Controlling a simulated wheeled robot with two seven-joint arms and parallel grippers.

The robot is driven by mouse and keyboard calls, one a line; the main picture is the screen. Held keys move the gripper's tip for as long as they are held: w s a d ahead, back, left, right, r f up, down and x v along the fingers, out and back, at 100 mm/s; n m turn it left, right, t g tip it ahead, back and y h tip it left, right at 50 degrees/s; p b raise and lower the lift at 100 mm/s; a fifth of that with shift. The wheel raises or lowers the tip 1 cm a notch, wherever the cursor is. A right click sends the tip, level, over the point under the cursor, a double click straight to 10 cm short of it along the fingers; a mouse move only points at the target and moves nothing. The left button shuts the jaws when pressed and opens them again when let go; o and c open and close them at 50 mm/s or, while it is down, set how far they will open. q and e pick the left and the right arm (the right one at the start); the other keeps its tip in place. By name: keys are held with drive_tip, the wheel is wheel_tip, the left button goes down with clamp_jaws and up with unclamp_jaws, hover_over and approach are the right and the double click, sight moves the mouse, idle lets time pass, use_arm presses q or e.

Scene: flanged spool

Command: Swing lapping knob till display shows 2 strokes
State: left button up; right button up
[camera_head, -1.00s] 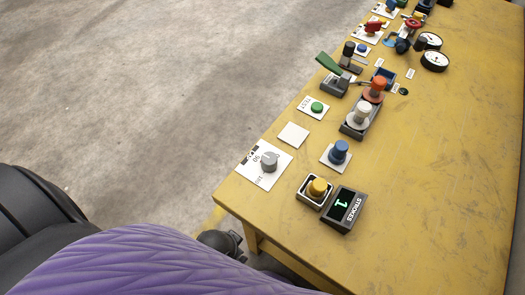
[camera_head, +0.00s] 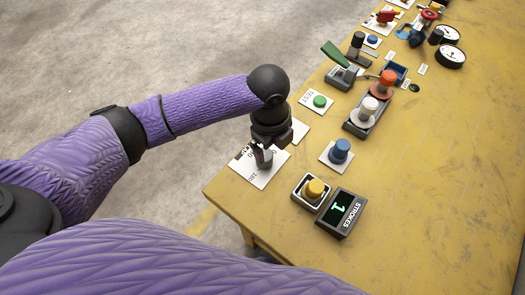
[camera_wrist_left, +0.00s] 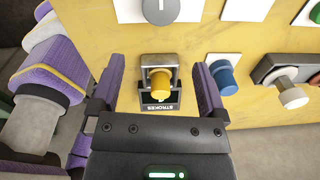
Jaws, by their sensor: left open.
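A yellow knob (camera_head: 315,188) stands in a small framed box at the table's near end, and it also shows in the left wrist view (camera_wrist_left: 160,82). Beside it is the black STROKES display (camera_head: 341,213), which reads 1 in green. My left gripper (camera_head: 264,158) hangs in front of the grey dial's white plate, pointing down, and hides most of the dial. In the left wrist view its open fingers (camera_wrist_left: 155,70) frame the yellow knob from either side, with gaps and nothing held. I cannot tell how high it is above the knob. My right gripper is out of view.
A blue knob (camera_head: 340,151), a green button (camera_head: 319,101) and a white knob (camera_head: 367,108) with an orange one (camera_head: 387,83) stand farther along the yellow table (camera_head: 440,170). A green-handled lever (camera_head: 338,58) is beyond. The table's right part is bare.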

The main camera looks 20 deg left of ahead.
use_arm(q)
drive_tip(key=shift+w+a+r+m+y, duration=0.2)
drive_tip(key=shift+w+a+r, duration=0.1)
drive_tip(key=shift+a, duration=0.15)
drive_tip(key=shift+w+a+r+m+y, duration=0.1)
drive_tip(key=shift+w+a+r+m, duration=0.15)
drive_tip(key=shift+a, duration=0.2)
drive_tip(key=shift+w+a+f, duration=0.1)
drive_tip(key=shift+a, duration=0.15)
wheel_tip(320, 180, down, 9)
drive_tip(key=b, duration=0.3)
drive_tip(key=shift+b, duration=0.4)
drive_tip(key=shift+f, duration=0.25)
drive_tip(key=shift+d, duration=0.1)
